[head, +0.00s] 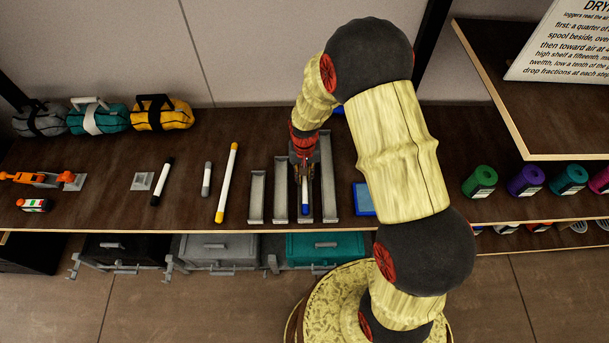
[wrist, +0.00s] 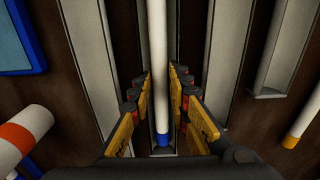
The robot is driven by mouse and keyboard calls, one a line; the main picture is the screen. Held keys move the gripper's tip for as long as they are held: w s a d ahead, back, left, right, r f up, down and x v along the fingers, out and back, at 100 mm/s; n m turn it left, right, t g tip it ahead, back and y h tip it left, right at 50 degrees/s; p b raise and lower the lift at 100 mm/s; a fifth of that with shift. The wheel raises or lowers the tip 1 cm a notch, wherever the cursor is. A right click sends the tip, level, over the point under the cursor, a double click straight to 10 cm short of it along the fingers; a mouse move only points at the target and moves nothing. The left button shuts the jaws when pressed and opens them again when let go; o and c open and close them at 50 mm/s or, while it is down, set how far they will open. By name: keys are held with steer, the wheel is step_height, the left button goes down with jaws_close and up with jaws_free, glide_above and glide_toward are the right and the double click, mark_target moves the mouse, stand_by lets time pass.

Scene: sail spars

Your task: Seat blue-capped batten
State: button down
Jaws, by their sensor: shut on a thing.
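The blue-capped batten (head: 305,196) is a white rod with a blue end, lined up lengthwise with a grey channel (head: 303,218) in the row of channels on the shelf. In the wrist view the white rod (wrist: 159,60) runs between my fingers, its blue cap (wrist: 163,140) toward the camera. My gripper (head: 304,168) is shut on the batten; its fingers (wrist: 161,90) lie on both sides of it. The channel shows under and beside the rod. I cannot tell whether the rod touches the channel floor. My arm and gripper hide the batten's far part in the head view.
Other grey channels (head: 256,197) (head: 329,180) flank this one closely. A yellow-capped rod (head: 227,182), a short grey rod (head: 206,179) and a black-and-white rod (head: 162,182) lie left. A blue tray (head: 364,199) lies right. An orange-banded white cylinder (wrist: 22,138) shows in the wrist view.

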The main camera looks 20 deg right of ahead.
steer(key=shift+r, duration=0.15)
steer(key=shift+r+p, duration=0.7)
steer(key=shift+r, duration=0.25)
steer(key=c, duration=1.6)
jaws_free()
steer(key=o, duration=0.3)
steer(key=shift+o, duration=0.2)
step_height(320, 180, up, 8)
steer(key=p, duration=0.5)
